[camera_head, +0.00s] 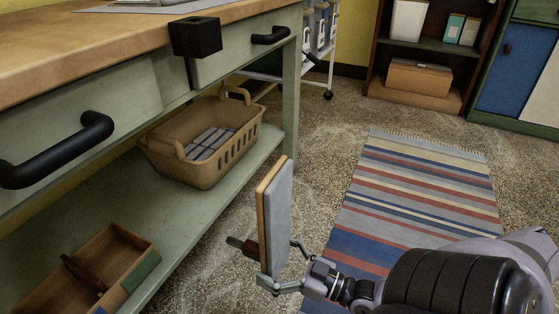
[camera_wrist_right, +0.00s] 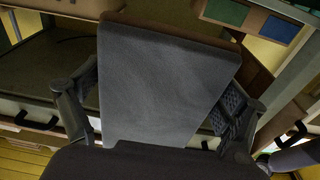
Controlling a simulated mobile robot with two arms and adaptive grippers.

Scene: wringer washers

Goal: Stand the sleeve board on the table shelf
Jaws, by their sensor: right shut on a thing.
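The sleeve board (camera_head: 278,212), a flat grey padded panel with a wooden back, is upright in the air in front of the table. My right gripper (camera_head: 282,268) is shut on its lower part. In the right wrist view the sleeve board (camera_wrist_right: 165,85) fills the middle, with a finger of my right gripper (camera_wrist_right: 152,118) on each side. The green table shelf (camera_head: 185,225) is to the left of the board, under the drawers. The board is apart from the shelf in the head view. My left gripper is not in view.
A tan basket (camera_head: 190,165) with folded cloth stands toward the shelf's far end. A wooden divided box (camera_head: 115,245) is at its near end, with bare shelf between them. A table leg (camera_head: 291,95) and black drawer handles (camera_head: 60,150) are close by. A striped rug (camera_head: 420,185) lies right.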

